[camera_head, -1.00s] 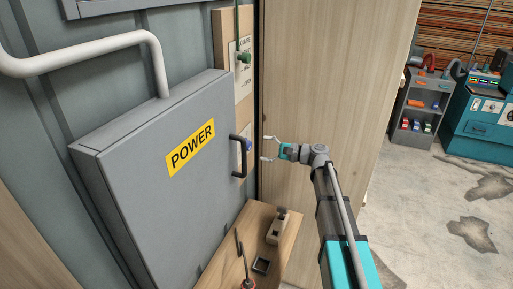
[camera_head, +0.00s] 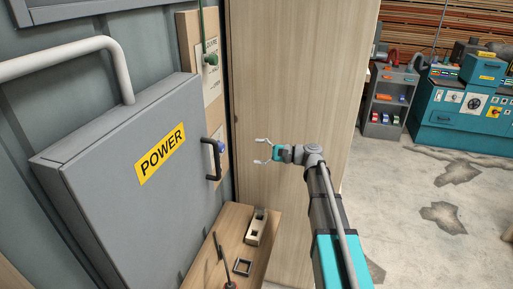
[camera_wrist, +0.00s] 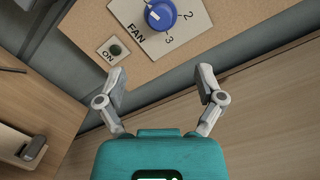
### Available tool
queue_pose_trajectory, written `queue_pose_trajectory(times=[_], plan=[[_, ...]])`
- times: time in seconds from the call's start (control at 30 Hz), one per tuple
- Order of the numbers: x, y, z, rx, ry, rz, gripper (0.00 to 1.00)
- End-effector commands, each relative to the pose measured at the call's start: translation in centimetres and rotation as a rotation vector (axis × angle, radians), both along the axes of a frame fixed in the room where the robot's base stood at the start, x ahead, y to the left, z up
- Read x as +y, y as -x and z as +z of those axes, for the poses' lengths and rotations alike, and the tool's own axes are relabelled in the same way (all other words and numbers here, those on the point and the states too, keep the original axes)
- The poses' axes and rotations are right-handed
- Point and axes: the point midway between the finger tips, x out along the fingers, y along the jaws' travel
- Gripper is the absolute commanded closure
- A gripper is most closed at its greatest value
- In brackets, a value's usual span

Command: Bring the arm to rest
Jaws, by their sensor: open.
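My gripper (camera_head: 262,151) is open and empty, held out in front of the tall wooden panel at the end of my arm. In the wrist view my gripper (camera_wrist: 161,88) has its two fingers spread with nothing between them. Beyond the fingers is a board with a blue FAN knob (camera_wrist: 160,14), numbers 2 and 3 beside it, and a dark green ON button (camera_wrist: 115,50). The fingers look apart from these.
A grey POWER cabinet (camera_head: 120,185) with a black handle (camera_head: 211,159) stands left of my gripper. Open concrete floor (camera_head: 410,180) lies right, before teal machines (camera_head: 462,108).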

Motion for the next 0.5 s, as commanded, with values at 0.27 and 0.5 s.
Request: queue_pose_trajectory(times=[0.27,0.5], plan=[[0.5,1.5,-1.6,-0.021,0.092,0.015,0.13],[1.2,5.3,-5.9,-0.079,0.345,0.069,0.13]])
